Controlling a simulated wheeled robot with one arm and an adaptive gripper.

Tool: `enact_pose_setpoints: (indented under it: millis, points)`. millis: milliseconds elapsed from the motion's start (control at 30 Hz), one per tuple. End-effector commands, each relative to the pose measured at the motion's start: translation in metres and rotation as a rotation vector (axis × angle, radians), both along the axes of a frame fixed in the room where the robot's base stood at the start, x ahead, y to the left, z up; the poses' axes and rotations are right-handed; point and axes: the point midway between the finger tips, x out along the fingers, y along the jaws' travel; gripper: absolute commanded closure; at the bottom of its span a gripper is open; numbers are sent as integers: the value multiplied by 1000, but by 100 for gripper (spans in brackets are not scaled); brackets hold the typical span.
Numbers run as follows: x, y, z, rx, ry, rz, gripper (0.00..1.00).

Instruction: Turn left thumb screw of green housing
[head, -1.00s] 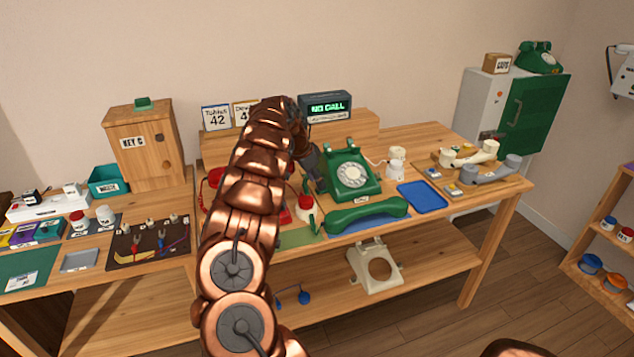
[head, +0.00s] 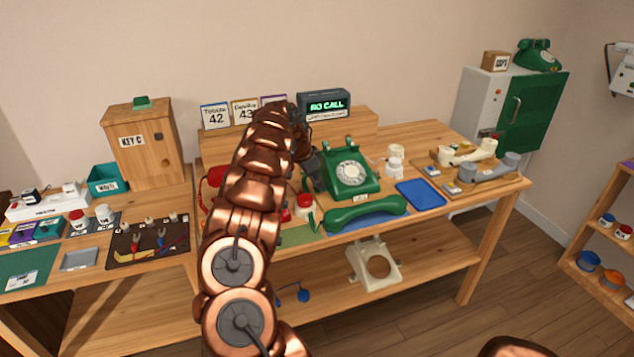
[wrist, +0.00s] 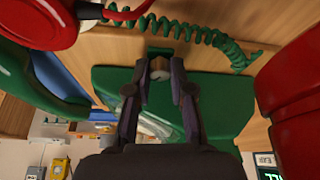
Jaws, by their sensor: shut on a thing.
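The green housing (head: 349,178) is a green dial phone with a pale dial, standing upright on the workbench. My gripper (wrist: 160,66) is at its left side in the head view, partly hidden behind my copper arm. In the wrist view the green housing (wrist: 222,98) fills the middle. My two dark fingers are shut on a small pale thumb screw (wrist: 160,72) on its side, one finger on each side of it. The screw is mostly covered by the fingertips, so its turn angle cannot be told.
A green handset (head: 366,213) lies in front of the housing. A red phone (wrist: 296,100) stands close on the other side of my gripper, and a coiled green cord (wrist: 185,28) runs nearby. A blue tray (head: 420,194) lies to the right.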

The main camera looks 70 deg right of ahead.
Motion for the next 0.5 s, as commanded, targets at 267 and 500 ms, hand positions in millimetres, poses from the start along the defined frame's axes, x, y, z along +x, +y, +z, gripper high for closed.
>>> enact_pose_setpoints:
  millis: [267, 500]
  points:
    - [-1, 1, -3, 2, -1, 40, 100]
    - [-1, 1, -4, 2, -5, 174, 100]
